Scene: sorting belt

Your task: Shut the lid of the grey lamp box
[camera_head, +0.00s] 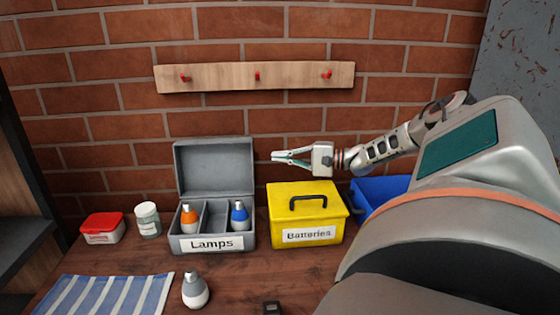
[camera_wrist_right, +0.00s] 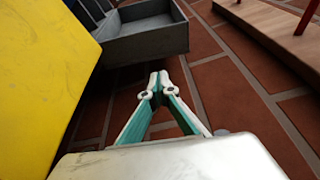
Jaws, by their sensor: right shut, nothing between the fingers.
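The grey lamp box (camera_head: 212,243), labelled "Lamps", stands on the table with its lid (camera_head: 214,168) raised upright at the back. An orange-banded lamp (camera_head: 189,218) sits in its left compartment and a blue lamp (camera_head: 239,216) in its right one. My right gripper (camera_head: 275,158) is shut and empty, to the right of the lid, above and behind the yellow box and apart from the lid. In the right wrist view the gripper (camera_wrist_right: 158,82) points toward the grey lid (camera_wrist_right: 150,42). My left gripper is not in view.
The yellow "Batteries" box (camera_head: 306,220) stands right of the lamp box, with a blue bin (camera_head: 378,190) beyond it. A red-lidded container (camera_head: 102,228), white jar (camera_head: 148,220), striped cloth (camera_head: 105,295) and grey-white lamp (camera_head: 195,290) are at left and front. A peg rail (camera_head: 225,77) hangs above.

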